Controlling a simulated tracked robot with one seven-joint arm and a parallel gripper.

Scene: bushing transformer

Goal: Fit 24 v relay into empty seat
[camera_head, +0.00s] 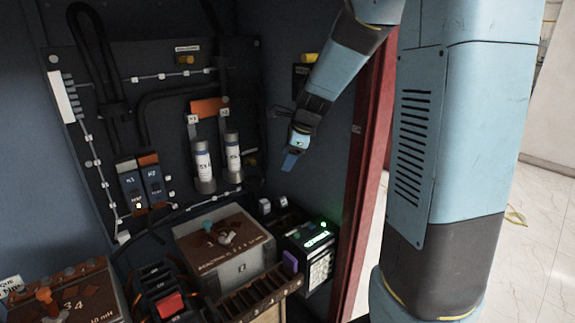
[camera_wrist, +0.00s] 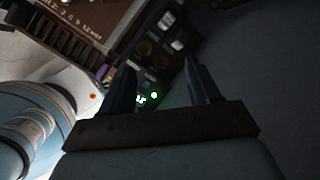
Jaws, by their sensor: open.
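My gripper (camera_head: 290,162) hangs in front of the cabinet's right inner wall, fingers down. In the wrist view its two fingers (camera_wrist: 162,70) stand apart with nothing between them. Below it are two small pale-topped blocks (camera_head: 265,206) (camera_head: 283,202), which may be relays; they also show in the wrist view (camera_wrist: 166,20) (camera_wrist: 178,43). Dark positions lie beside them in the wrist view (camera_wrist: 147,50), but I cannot tell whether these are empty seats. No 24 V marking is legible.
A box with a green light (camera_head: 320,238) stands at the lower right. A slotted wooden rack (camera_head: 250,292) and a brown-topped box (camera_head: 222,245) are left of it. Two white cylinders (camera_head: 203,160) (camera_head: 233,152) stand on the back panel. A red post (camera_head: 368,170) edges the cabinet.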

